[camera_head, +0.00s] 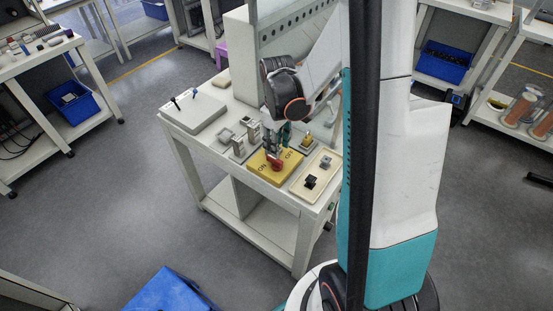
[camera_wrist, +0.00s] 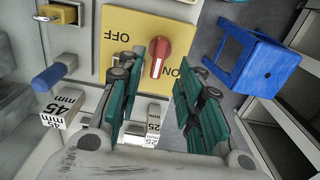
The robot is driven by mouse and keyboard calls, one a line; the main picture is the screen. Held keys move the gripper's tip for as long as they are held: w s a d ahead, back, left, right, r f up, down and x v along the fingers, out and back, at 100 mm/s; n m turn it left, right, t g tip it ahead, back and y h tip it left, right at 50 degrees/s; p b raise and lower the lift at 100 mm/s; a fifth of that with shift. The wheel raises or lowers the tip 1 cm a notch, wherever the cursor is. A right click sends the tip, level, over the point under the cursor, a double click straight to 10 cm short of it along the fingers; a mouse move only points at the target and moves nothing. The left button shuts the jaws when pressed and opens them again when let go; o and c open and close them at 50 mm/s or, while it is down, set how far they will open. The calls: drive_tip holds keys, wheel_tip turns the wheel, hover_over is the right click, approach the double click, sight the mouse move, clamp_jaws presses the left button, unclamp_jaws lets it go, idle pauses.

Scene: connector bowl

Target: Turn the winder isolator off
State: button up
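The isolator is a yellow plate (camera_head: 287,171) marked ON and OFF with a red rotary knob (camera_head: 277,165), on the front part of the white workbench. In the wrist view the yellow plate (camera_wrist: 132,20) is at top centre. The red knob (camera_wrist: 160,50) has its narrow handle running down the picture, with a white mark at its lower end. OFF is left of it and ON lower right. My gripper (camera_wrist: 162,75) has its teal fingers spread wide, nothing between them, one on each side below the knob. Contact is not visible. In the head view my gripper (camera_head: 271,146) is just behind the knob, partly hidden.
A cream tray (camera_head: 301,187) with black parts lies right of the plate. Metal blocks (camera_head: 239,146) stand close on its left; the wrist view shows a 45 mm block (camera_wrist: 62,112) and a 25 mm block (camera_wrist: 138,132). A blue stool (camera_wrist: 250,60) stands on the floor.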

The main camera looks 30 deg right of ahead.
sight(275, 162)
wheel_tip(275, 162, down, 6)
drive_tip(key=shift+f+b, duration=0.25)
drive_tip(key=shift+b, duration=0.6)
clamp_jaws()
